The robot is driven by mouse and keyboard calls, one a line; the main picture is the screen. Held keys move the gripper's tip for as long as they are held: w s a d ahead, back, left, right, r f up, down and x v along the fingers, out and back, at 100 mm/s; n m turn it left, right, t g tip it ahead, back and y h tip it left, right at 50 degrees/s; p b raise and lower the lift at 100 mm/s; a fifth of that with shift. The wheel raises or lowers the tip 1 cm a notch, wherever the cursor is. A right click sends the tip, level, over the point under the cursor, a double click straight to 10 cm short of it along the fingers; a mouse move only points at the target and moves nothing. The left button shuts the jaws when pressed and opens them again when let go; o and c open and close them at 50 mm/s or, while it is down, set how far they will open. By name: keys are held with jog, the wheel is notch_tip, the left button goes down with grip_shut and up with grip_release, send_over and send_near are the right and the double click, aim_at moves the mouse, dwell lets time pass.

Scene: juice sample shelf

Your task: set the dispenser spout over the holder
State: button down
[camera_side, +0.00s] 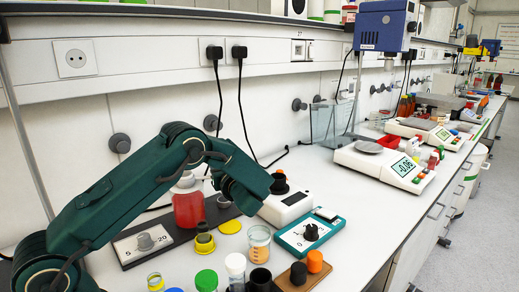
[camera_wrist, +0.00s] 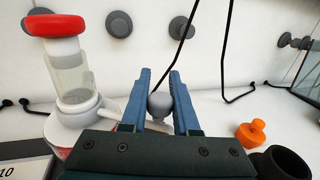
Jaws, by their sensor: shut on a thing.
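The dispenser is a red bottle (camera_side: 188,208) with a pale top in the side view. In the wrist view its red cap (camera_wrist: 56,25), clear cylinder (camera_wrist: 72,80) and white collar (camera_wrist: 82,123) stand at the left. A white spout (camera_wrist: 108,111) runs right from the collar toward my gripper (camera_wrist: 160,82). A grey rounded knob (camera_wrist: 160,103) shows between the blue jaws, which are shut on the spout. In the side view my green wrist hides the jaws. A small grey cup-like piece (camera_side: 223,201) sits right of the bottle; I cannot tell whether it is the holder.
A dark slab with a numbered plate and grey knob (camera_side: 145,241) lies in front. A balance (camera_side: 380,162) stands right. An orange weight (camera_wrist: 251,134) shows in the wrist view.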

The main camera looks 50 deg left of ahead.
jog(key=d+m+t+h, duration=0.1)
jog(key=m+t, duration=0.1)
jog(key=t, duration=0.1)
jog(key=s+d+m+t+h, duration=0.1)
jog(key=d+m+t+h, duration=0.1)
jog(key=t, duration=0.1)
jog(key=shift+s+d+m, duration=0.15)
jog(key=shift+d+m, duration=0.05)
jog(key=shift+m, duration=0.1)
jog(key=shift+s+d+m+t+h, duration=0.5)
jog(key=shift+m+t+h, duration=0.35)
jog(key=shift+h, duration=0.25)
jog(key=shift+s+d+m+t+h, duration=0.45)
jog(key=shift+m+t+h, duration=0.4)
jog(key=shift+h, duration=0.25)
jog(key=shift+s+d+m+t+h, duration=0.45)
jog(key=shift+m+t+h, duration=0.4)
jog(key=shift+h, duration=0.25)
jog(key=shift+r, duration=0.1)
jog(key=c, duration=0.7)
grip_release()
jog(key=shift+o, duration=0.2)
jog(key=shift+w, duration=0.15)
